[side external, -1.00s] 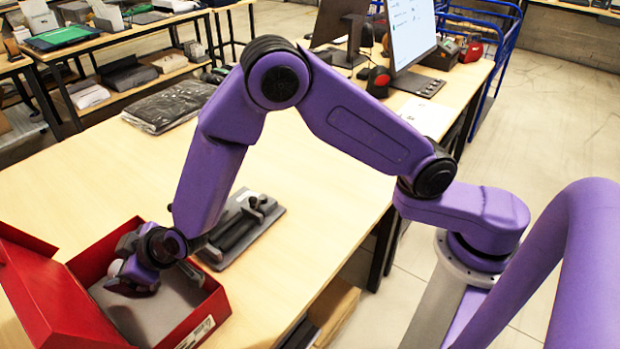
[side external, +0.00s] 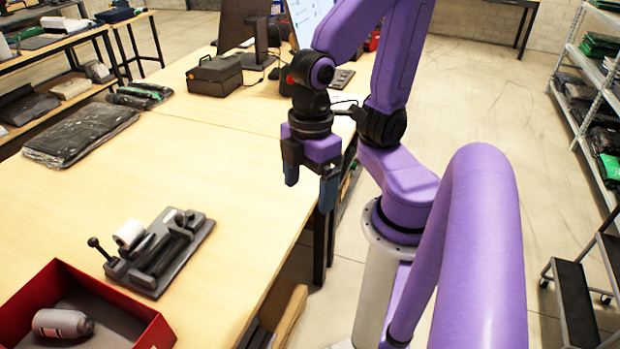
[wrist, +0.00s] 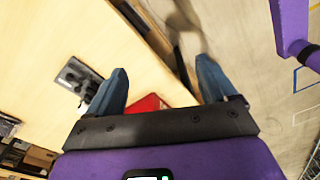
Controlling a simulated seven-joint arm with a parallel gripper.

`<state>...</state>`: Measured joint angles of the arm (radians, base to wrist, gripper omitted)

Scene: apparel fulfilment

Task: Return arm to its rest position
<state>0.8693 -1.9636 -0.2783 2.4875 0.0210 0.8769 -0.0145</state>
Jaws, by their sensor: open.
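My gripper (side external: 311,182) hangs high over the right edge of the table (side external: 230,165), pointing down. Its two blue-tipped fingers are apart with nothing between them; they also show apart in the wrist view (wrist: 160,88). My arm is folded up near its base, clear of the table objects.
A red open box (side external: 165,335) at the lower left holds a grey bottle-like object (side external: 62,323). A dark fixture with a white roll (side external: 158,250) stands behind it. Black bagged garments (side external: 80,135), a dark printer-like box (side external: 224,76) and a monitor lie farther back. The table's middle is clear.

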